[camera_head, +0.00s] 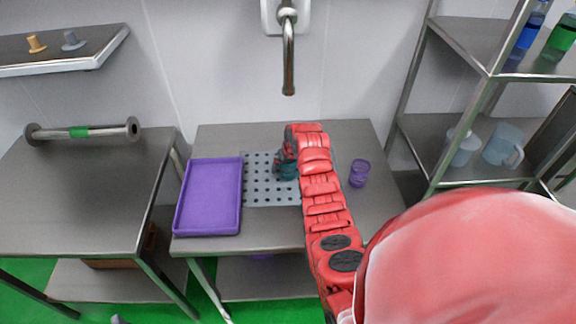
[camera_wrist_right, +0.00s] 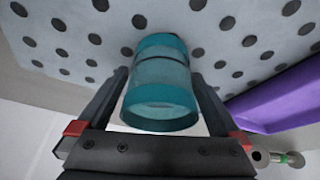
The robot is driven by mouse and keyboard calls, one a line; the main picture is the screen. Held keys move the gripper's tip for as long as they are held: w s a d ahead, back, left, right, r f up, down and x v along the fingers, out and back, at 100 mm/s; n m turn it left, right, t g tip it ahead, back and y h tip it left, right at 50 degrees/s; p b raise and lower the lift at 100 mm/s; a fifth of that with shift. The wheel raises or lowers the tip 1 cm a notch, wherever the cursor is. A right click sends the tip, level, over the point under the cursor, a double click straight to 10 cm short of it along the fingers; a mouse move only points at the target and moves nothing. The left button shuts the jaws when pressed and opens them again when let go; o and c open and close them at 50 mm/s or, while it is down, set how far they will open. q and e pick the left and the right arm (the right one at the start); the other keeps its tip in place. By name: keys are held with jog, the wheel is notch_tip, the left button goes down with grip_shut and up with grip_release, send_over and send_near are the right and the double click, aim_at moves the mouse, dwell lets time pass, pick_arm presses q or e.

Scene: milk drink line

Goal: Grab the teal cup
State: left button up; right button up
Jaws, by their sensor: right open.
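The teal cup (camera_wrist_right: 160,85) stands on the grey perforated mat (camera_head: 262,196) on the middle table. In the head view the teal cup (camera_head: 287,171) is partly hidden by my right gripper (camera_head: 281,160) and arm. In the right wrist view my right gripper (camera_wrist_right: 163,100) is open, with one finger on each side of the cup. I cannot tell whether the fingers touch it. My left gripper does not show.
A purple tray (camera_head: 210,197) lies left of the mat. A purple cup (camera_head: 359,173) stands right of my right arm. A faucet (camera_head: 288,60) hangs above the table's back. A metal shelf (camera_head: 466,52) stands at the right with jugs (camera_head: 502,146) and bottles.

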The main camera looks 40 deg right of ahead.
jog(key=shift+f, duration=0.2)
grip_shut()
dwell(0.5)
jog(key=shift+r, duration=0.1)
